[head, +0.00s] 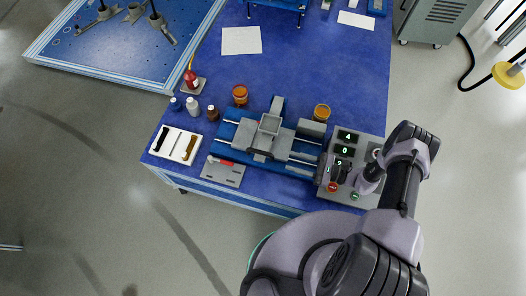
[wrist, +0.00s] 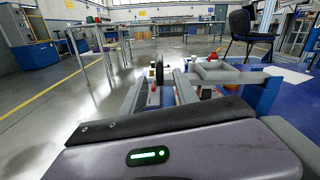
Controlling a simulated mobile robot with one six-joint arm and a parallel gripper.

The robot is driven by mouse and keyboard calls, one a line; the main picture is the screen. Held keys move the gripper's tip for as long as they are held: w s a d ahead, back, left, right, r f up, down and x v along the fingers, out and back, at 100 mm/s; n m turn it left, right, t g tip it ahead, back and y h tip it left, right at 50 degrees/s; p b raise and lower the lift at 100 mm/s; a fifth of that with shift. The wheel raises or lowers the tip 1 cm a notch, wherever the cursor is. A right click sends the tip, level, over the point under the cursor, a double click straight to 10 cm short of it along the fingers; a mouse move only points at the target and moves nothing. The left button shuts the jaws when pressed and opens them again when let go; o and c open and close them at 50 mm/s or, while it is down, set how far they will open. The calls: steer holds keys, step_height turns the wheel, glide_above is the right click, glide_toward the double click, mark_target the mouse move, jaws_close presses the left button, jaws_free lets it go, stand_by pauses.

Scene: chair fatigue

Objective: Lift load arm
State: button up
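A test fixture with pale rails and a grey frame-like bracket (head: 266,137) stands on the blue table. I cannot tell for certain which part is the load arm. The bracket seems to show in the wrist view as a grey tray-shaped piece (wrist: 222,72). My gripper (head: 341,174) is over the left part of the grey control panel (head: 372,150), right of the fixture and apart from the bracket. Its fingers are small and dark in the head view and do not show in the wrist view, so its opening is unclear.
The panel has numeric displays, a red button (head: 333,187) and a green button (head: 355,196). Small bottles (head: 193,106), a white tray (head: 175,145) and a grey plate with a red-handled tool (head: 222,171) are at left.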

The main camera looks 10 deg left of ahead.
mark_target(260, 151)
steer(key=a, duration=0.4)
steer(key=a+b, duration=0.1)
steer(key=a, duration=0.3)
steer(key=w+a+b, duration=0.1)
steer(key=a, duration=0.4)
jaws_close()
stand_by(0.8)
